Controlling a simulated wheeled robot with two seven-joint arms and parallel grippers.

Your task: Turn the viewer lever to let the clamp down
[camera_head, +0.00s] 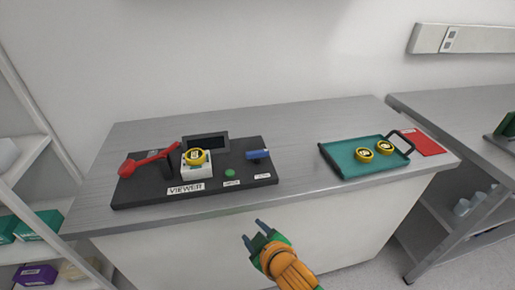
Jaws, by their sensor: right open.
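The viewer (252,181) is a dark base plate on the left part of the grey bench, with a "VIEWER" label at its front. A red lever (150,159) lies at its left side, sloping up to the right toward a dark post. A yellow round piece (195,156) sits on a white block (196,171) beside it. I cannot make out the clamp for certain. My right gripper (257,232) is open and empty in front of the bench's front edge, apart from the viewer. My left gripper is not in view.
The base also carries a dark screen (206,141), a green button (230,173) and a blue handle (257,154). A teal tray (343,159) with two yellow round pieces (364,155) stands at the right, beside a red card (424,142). The bench between viewer and tray is clear.

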